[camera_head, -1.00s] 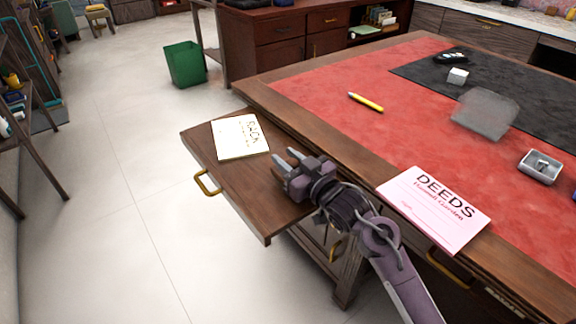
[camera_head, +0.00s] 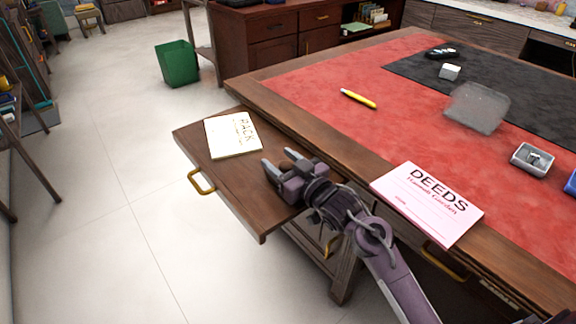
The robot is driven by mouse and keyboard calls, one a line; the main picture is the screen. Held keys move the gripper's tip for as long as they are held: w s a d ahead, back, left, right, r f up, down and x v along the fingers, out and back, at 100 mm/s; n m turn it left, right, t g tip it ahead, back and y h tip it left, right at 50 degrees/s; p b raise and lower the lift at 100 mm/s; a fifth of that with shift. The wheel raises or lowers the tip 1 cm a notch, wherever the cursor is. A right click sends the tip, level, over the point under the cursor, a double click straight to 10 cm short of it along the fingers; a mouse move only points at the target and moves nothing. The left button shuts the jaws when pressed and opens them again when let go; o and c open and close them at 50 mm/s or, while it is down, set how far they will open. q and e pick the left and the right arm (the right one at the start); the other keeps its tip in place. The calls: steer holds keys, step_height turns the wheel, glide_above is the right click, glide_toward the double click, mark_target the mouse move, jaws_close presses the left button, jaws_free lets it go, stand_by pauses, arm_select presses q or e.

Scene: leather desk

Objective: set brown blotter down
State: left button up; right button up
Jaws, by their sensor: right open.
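I see no brown blotter that I can tell for certain. A dark grey mat (camera_head: 410,65) lies on the red top (camera_head: 320,95) of the leather desk, toward the back right. My right gripper (camera_head: 277,160) is open and empty, above the brown wooden pull-out board (camera_head: 225,185) at the desk's left side. Its fingers point left, toward a cream notepad (camera_head: 233,136) on the board, and stay apart from it. My left gripper is out of view.
A pink DEEDS paper (camera_head: 427,203) lies at the desk's near edge, beside my right arm. A green bin (camera_head: 177,64) stands on open floor.

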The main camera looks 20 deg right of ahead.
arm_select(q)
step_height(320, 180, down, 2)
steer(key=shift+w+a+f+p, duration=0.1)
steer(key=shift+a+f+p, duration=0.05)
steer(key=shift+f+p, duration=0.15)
arm_select(e)
steer(key=v, duration=1.2)
steer(key=shift+r, duration=0.2)
